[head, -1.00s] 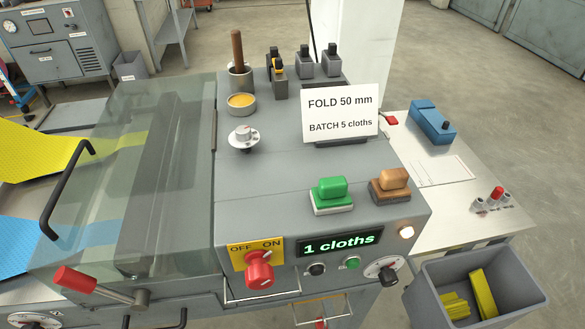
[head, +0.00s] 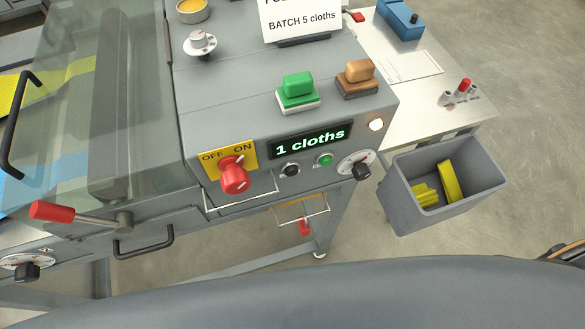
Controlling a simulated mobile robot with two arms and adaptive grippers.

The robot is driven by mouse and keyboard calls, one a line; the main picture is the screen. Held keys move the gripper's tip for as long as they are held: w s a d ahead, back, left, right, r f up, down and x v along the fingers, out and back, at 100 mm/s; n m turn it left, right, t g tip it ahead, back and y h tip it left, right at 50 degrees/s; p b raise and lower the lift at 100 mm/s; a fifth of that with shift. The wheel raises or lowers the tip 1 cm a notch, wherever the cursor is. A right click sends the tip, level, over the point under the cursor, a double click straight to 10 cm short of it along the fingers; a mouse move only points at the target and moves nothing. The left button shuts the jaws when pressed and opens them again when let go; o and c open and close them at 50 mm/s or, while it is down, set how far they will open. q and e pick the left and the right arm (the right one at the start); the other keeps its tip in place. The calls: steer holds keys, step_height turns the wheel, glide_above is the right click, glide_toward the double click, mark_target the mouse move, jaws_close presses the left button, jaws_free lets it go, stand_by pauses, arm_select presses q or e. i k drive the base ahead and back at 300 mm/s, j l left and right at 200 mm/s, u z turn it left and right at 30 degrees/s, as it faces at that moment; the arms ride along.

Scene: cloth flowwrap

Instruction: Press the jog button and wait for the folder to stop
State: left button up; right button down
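The folder machine's front panel shows a black round button (head: 290,169) and a green round button (head: 325,159) below the display (head: 310,140), which reads "1 cloths". Their labels are too small to read, so I cannot tell which is the jog button. A red knob (head: 234,176) sits on a yellow OFF/ON plate (head: 206,166) left of them. A dial with a black knob (head: 361,170) is at the right, and a lit lamp (head: 376,125) is above it. Whether the folder is moving cannot be told. Neither gripper is in view.
Green (head: 298,90) and brown (head: 357,79) handled blocks stand on the machine top. A grey bin (head: 400,205) with yellow folded cloths (head: 452,180) is at the right. A red-handled lever (head: 52,212) sticks out at left. A clear cover (head: 90,100) lies over the rollers.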

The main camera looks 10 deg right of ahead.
mark_target(291, 171)
steer(key=k+j+z, duration=0.3)
steer(key=j, duration=0.3)
steer(key=k+j+z, duration=0.3)
steer(key=j, duration=0.25)
steer(key=k+j+z, duration=0.35)
steer(key=j, duration=0.15)
steer(key=i, duration=0.1)
